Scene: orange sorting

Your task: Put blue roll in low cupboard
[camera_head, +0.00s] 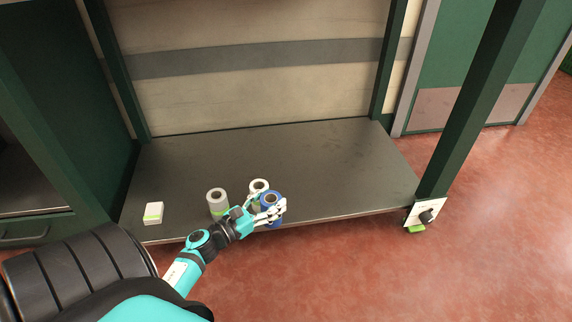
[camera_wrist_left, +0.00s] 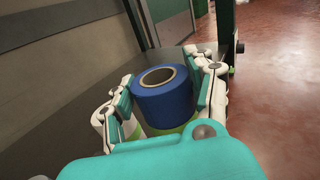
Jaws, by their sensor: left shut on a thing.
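The blue roll (camera_head: 271,199) is at the front edge of the low dark shelf (camera_head: 330,160) in the head view. My left gripper (camera_head: 272,210) is shut on it, with fingers on both sides. In the left wrist view the blue roll (camera_wrist_left: 165,97) stands upright between the white and teal fingers of my left gripper (camera_wrist_left: 168,95), its open core facing up. I cannot tell whether its base touches the shelf. The low cupboard at the left is partly visible as a dark green cabinet (camera_head: 62,110). My right gripper is not in view.
A grey roll (camera_head: 217,200) and a white roll (camera_head: 258,186) stand upright close to the left of the gripper. A small white box (camera_head: 153,213) stands further left. A green post (camera_head: 470,110) rises at the right corner. The shelf's back and right are clear.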

